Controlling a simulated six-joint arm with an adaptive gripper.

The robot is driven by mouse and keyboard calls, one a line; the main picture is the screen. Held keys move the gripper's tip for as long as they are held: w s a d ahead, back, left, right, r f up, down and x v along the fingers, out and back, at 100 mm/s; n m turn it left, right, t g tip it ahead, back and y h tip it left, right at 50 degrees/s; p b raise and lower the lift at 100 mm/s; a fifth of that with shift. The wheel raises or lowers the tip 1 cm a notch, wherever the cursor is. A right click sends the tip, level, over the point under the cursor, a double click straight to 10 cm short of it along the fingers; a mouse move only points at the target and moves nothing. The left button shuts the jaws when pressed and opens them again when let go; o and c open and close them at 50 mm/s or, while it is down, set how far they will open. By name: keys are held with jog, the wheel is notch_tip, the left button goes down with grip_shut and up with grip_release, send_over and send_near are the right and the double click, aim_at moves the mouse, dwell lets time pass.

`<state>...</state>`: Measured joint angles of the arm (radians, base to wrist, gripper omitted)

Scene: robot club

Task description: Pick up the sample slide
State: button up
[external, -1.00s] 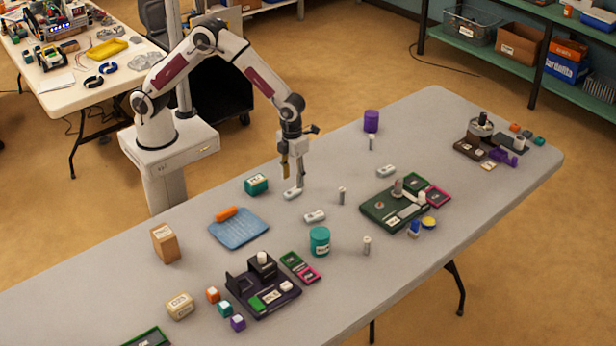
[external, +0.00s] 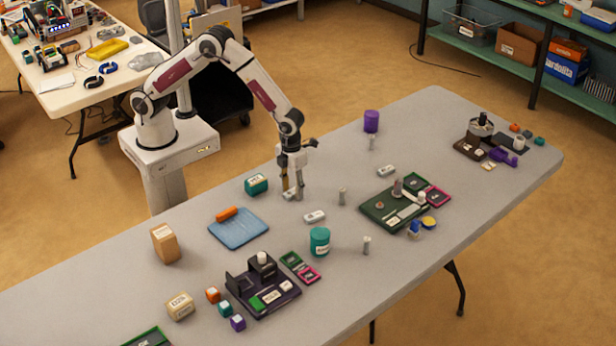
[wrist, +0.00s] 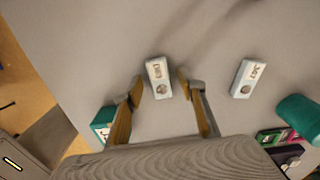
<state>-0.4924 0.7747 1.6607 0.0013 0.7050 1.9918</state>
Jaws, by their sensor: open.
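A small pale slide-like block (wrist: 159,77) with a printed label and a round grey spot lies flat on the table. In the wrist view it sits between my fingertips, with gaps on both sides. My gripper (external: 293,191) is open and low over this block in the external view, where its fingers partly hide it. It also shows open and empty in the wrist view (wrist: 161,87). A similar pale block (wrist: 247,79) lies to the right; it also shows in the external view (external: 314,217). A third (external: 387,171) lies farther right. I cannot read the labels surely.
A teal box (external: 256,184) stands left of my gripper, and a blue mat (external: 238,228) with an orange piece lies farther left. A teal cylinder (external: 319,241) and a small grey cylinder (external: 342,196) stand nearby. A green tray (external: 378,210) is to the right.

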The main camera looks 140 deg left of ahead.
aim_at(292, 192)
grip_shut()
jog(key=shift+r, duration=0.1)
dwell(0.3)
notch_tip(292, 192, up, 10)
dwell(0.8)
dwell(0.4)
